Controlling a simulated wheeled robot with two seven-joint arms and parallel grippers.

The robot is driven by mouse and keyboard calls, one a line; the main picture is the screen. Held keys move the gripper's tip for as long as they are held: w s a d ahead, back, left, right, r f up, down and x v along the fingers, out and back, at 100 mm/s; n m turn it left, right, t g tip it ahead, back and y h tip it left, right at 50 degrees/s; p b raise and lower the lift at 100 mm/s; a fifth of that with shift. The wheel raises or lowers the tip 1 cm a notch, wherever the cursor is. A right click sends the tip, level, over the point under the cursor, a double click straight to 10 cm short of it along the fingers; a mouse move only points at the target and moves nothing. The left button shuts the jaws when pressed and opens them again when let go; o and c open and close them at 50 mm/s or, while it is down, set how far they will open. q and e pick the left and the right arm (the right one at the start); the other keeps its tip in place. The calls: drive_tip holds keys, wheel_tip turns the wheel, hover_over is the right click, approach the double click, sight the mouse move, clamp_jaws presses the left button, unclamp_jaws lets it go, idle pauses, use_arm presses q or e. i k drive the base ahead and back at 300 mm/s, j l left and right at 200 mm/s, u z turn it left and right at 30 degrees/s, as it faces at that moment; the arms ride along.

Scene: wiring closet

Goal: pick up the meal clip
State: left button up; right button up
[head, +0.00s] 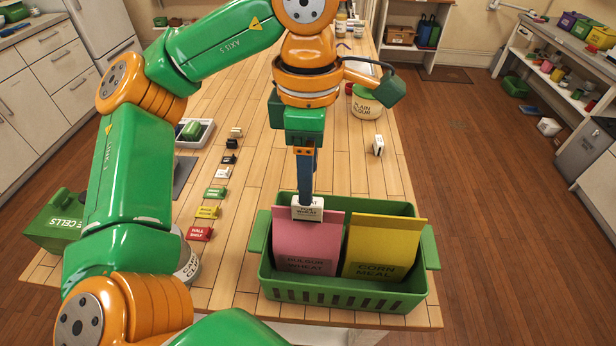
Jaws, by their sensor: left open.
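My left gripper (306,194) points straight down at the top edge of a pink bulgur wheat bag (304,250). It is open, with its tips right at a white clip (308,210) whose label ends in WHEAT. That clip sits on the bag's top edge. A yellow corn meal bag (382,248) stands beside it, with no clip seen on its top. Both bags are in a green basket (348,297). A row of small clips lies on the table left of the basket, among them a yellow clip (207,212). I cannot read which one is the meal clip. My right gripper is not in view.
A red clip (200,234), a green clip (215,193) and several white or black ones share the row. A green cells box (55,222) is at left. The table's middle is clear.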

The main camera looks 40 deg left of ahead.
sight(379, 145)
drive_tip(key=k+l, duration=0.8)
drive_tip(key=k, duration=0.05)
